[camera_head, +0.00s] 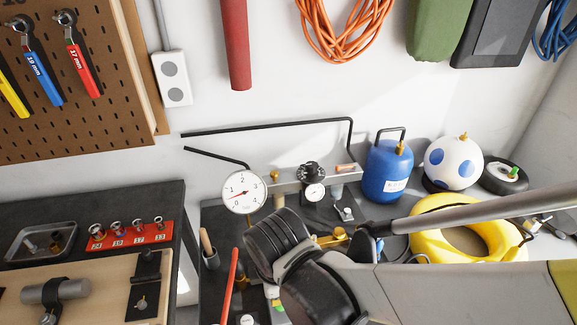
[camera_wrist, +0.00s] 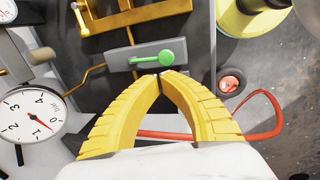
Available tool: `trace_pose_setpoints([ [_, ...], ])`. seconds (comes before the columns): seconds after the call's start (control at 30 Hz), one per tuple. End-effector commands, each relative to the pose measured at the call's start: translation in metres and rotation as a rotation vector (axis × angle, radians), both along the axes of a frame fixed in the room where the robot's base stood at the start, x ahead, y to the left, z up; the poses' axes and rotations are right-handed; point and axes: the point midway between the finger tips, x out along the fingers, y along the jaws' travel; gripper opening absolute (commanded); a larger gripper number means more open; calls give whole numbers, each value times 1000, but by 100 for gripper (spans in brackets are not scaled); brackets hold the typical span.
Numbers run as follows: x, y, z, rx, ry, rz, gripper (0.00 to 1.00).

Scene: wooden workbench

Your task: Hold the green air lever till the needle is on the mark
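The green lever (camera_wrist: 157,58) sits on a grey block (camera_wrist: 122,60) in the wrist view, its round end just beyond my fingertips. My gripper (camera_wrist: 161,75) has its two yellow fingers closed together at the tips, with nothing visible held. The tips are very close to the lever's round end; I cannot tell whether they touch it. The white round gauge (camera_head: 243,191) shows a red needle toward the low end, pointing left and slightly down. The gauge also shows in the wrist view (camera_wrist: 28,113). I cannot make out a target mark. My arm hides the lever in the head view.
A blue tank (camera_head: 388,172), a white ball with blue spots (camera_head: 453,162) and a yellow ring (camera_head: 430,228) stand right of the gauge. A red hose (camera_wrist: 264,130) curves near my right finger. A red socket rack (camera_head: 130,235) lies on the left bench.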

Motion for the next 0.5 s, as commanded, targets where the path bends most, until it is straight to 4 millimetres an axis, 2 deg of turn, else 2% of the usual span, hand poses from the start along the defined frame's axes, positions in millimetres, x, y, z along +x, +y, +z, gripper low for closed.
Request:
trace_pose_setpoints([
  [0.03, -1, 0, 14, 0, 0, 0, 0],
  [0.2, -2, -1, 37, 0, 0, 0, 0],
  [0.5, -3, -1, 46, 0, 0, 0, 0],
])
